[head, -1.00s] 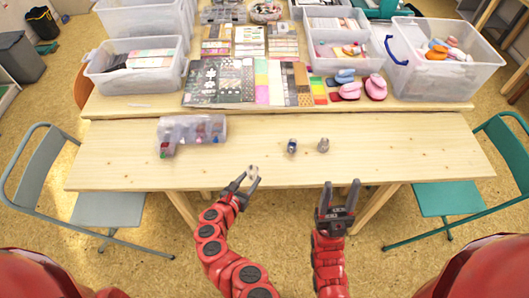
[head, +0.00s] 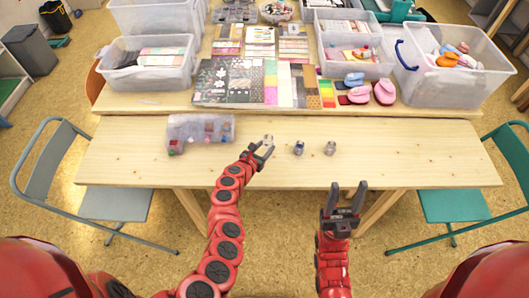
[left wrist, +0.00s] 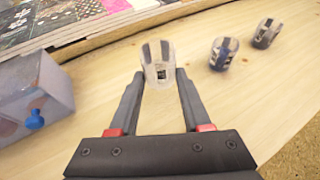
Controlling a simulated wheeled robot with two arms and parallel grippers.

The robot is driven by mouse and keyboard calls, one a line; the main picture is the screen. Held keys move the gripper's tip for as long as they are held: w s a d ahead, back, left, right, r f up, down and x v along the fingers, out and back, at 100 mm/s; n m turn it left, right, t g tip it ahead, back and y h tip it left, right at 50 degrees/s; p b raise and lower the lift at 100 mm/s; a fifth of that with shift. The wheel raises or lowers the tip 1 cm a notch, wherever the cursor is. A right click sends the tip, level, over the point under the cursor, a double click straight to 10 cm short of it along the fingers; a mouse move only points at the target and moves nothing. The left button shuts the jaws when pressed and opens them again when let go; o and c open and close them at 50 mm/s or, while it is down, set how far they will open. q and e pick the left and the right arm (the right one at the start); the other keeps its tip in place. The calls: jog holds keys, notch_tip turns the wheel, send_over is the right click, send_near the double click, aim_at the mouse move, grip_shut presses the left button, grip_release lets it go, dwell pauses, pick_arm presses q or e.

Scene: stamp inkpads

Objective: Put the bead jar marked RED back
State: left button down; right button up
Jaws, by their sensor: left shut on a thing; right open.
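My left gripper (head: 262,146) is shut on a small clear jar (head: 268,140) just right of the clear organizer box. In the left wrist view this jar (left wrist: 158,62) sits between the fingertips, pale with a dark mark I cannot read. Two more small jars stand on the table to its right: one with dark blue (head: 299,148), one greyish (head: 331,148). The organizer box (head: 201,128) shows small red, blue and green bits; its side with a blue knob shows in the left wrist view (left wrist: 34,119). My right gripper (head: 345,196) is open and empty, before the table's front edge.
A raised shelf behind holds patterned papers (head: 228,82), pink and blue stampers (head: 384,92) and clear bins (head: 148,63). The wooden table (head: 410,150) is clear at the right. Chairs stand at both ends.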

aim_at(264, 152)
pick_arm(q)
notch_tip(264, 152, down, 3)
jog(key=shift+w+b, duration=0.1)
jog(key=shift+b, duration=0.8)
jog(key=shift+f, duration=0.25)
jog(key=shift+f, duration=0.2)
jog(key=shift+c, duration=1.8)
grip_release()
jog(key=shift+r, duration=0.15)
